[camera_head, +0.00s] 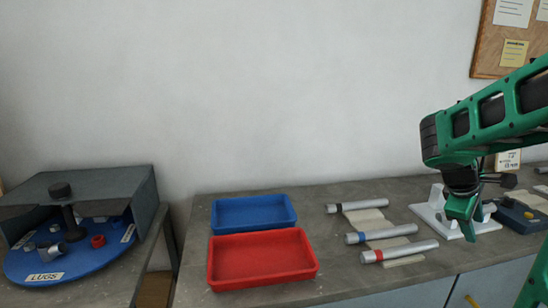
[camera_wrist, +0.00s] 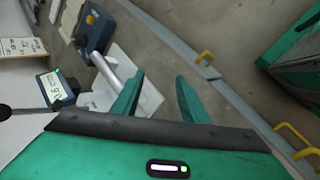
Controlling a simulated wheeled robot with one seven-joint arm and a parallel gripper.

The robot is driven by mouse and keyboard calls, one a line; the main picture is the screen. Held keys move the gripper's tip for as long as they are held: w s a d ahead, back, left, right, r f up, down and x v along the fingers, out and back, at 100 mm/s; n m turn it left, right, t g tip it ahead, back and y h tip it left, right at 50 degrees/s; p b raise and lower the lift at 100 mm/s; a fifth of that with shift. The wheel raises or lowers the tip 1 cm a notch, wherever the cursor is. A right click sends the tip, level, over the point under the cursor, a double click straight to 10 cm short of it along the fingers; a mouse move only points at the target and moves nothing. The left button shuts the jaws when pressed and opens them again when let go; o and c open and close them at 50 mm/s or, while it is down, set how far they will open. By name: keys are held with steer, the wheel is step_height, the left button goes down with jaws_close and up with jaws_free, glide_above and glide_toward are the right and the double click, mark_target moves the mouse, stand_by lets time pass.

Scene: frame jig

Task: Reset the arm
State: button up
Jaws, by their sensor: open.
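My green arm reaches in from the right in the head view. My gripper (camera_head: 463,226) points down in front of the white jig (camera_head: 430,214) on the bench. In the wrist view the two green fingers of my gripper (camera_wrist: 159,88) stand well apart with nothing between them. Beyond the fingers, the white jig (camera_wrist: 143,78) shows with a grey tube (camera_wrist: 107,73) at it; whether the tube is seated cannot be told. The jig is partly hidden behind my gripper in the head view.
A blue tray (camera_head: 222,222) and a red tray (camera_head: 218,279), both empty, stand left on the bench. Three banded tubes (camera_head: 365,205) lie between trays and jig. A blue device (camera_head: 518,217) is at right. A lug turntable (camera_head: 92,266) stands far left.

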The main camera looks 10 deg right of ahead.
steer(key=s+a+f+m+y, duration=0.2)
steer(key=s+a+m+y, duration=0.1)
steer(key=s+a+m, duration=0.3)
steer(key=s+a+f+m+y, duration=0.2)
steer(key=s+a+m+y, duration=0.2)
steer(key=s+a, duration=0.7)
steer(key=shift+a+f+m+g, duration=0.3)
steer(key=shift+a+m, duration=0.7)
steer(key=shift+a, duration=0.1)
steer(key=shift+c, duration=1.1)
steer(key=shift+d, duration=0.1)
